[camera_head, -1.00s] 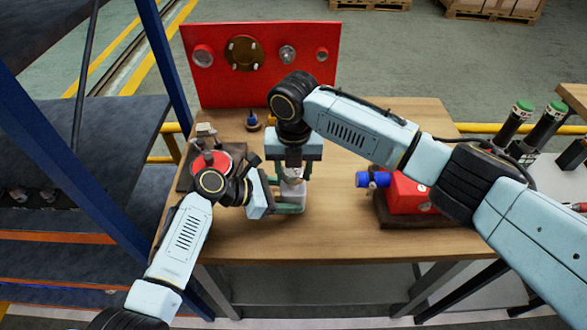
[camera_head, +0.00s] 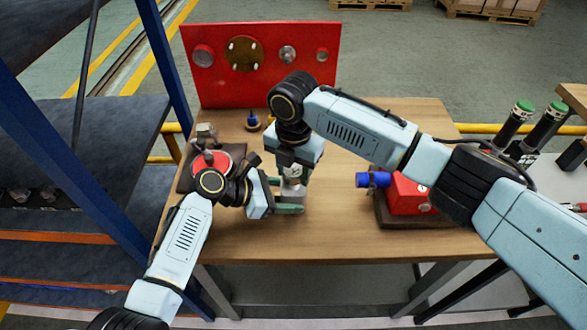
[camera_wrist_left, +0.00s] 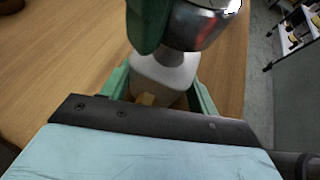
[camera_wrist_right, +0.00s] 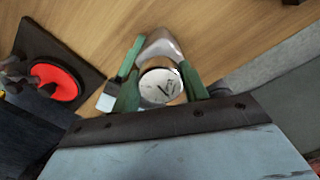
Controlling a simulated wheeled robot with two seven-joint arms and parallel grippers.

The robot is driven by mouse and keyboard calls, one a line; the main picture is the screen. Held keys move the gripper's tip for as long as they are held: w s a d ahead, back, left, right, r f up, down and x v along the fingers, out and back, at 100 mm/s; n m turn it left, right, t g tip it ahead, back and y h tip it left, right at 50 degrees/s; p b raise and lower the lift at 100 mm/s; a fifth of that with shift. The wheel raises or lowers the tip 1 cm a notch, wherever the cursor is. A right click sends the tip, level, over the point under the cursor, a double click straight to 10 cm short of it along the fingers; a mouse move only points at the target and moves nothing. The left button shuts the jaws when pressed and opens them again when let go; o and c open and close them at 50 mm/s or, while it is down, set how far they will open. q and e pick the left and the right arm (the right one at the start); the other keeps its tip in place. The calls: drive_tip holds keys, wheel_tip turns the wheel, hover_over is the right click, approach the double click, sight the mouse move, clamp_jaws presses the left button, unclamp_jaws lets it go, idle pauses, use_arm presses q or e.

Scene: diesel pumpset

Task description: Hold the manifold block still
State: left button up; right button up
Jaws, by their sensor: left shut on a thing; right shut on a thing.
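The manifold block (camera_wrist_left: 165,74) is a pale grey block low over the wooden table, and it also shows in the head view (camera_head: 291,195). My left gripper (camera_head: 290,208) comes in from the left and is shut on it, with green fingers on both sides in the left wrist view. My right gripper (camera_wrist_right: 160,80) points down from above and is shut on a round silver gauge (camera_wrist_right: 160,87) with a white dial. The gauge sits directly over the block; in the left wrist view its metal body (camera_wrist_left: 190,22) meets the block's top. The joint between them is partly hidden.
A red panel (camera_head: 310,45) with round fittings stands at the table's back. A red-topped part (camera_head: 215,158) on a dark base is at left, close to my left arm. A red unit with a blue cylinder (camera_head: 372,180) is at right. The wooden table's (camera_head: 330,235) front is clear.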

sight(294, 170)
drive_tip(key=m, duration=0.4)
drive_tip(key=shift+s+f, duration=0.1)
drive_tip(key=shift+f, duration=0.05)
drive_tip(key=shift+m, duration=1.8)
drive_tip(key=o, duration=1.3)
drive_tip(key=shift+o, duration=0.2)
wheel_tip(294, 170, up, 12)
